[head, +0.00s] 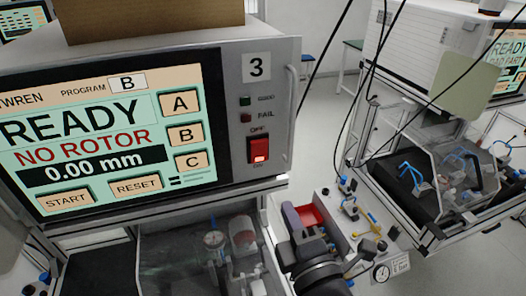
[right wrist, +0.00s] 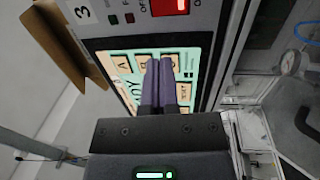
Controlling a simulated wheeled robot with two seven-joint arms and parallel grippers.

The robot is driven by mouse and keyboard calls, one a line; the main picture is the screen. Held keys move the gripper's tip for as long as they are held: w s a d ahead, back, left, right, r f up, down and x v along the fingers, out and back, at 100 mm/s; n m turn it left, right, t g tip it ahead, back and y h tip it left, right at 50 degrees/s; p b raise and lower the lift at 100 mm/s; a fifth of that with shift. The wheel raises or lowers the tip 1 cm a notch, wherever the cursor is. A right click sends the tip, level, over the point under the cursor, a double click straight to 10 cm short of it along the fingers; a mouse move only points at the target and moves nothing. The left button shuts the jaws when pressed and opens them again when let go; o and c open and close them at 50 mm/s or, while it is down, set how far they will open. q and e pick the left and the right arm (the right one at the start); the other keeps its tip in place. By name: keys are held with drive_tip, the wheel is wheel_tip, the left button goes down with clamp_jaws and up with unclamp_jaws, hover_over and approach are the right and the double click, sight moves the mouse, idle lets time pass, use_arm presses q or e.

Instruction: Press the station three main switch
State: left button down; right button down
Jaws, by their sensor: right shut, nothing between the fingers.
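The station three unit (head: 275,80) carries a "3" label and a red rocker main switch (head: 258,149) on its right front panel. Small lettering sits above and below the switch, and its lower part glows. The switch (right wrist: 168,6) also shows at the top edge of the right wrist view. My right gripper (head: 301,217) is below and to the right of the switch, apart from it. Its fingers (right wrist: 159,85) are shut together and empty, with the screen behind them in the wrist view. My left gripper is not in view.
The screen (head: 90,135) reads READY, NO ROTOR and 0.00 mm. A cardboard box (head: 150,20) sits on top of the unit. A metal handle (head: 292,95) stands at its right edge. Black cables hang at right.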

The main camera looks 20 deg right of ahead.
sight(259, 148)
drive_tip(key=w+p, duration=0.1)
drive_tip(key=w, duration=0.3)
drive_tip(key=w+r, duration=0.1)
drive_tip(key=w, duration=0.4)
drive_tip(key=w+p, duration=0.1)
drive_tip(key=w, duration=0.3)
drive_tip(key=shift+w+a+r+p, duration=0.25)
drive_tip(key=shift+w+r+p, duration=0.05)
drive_tip(key=shift+r+p, duration=0.05)
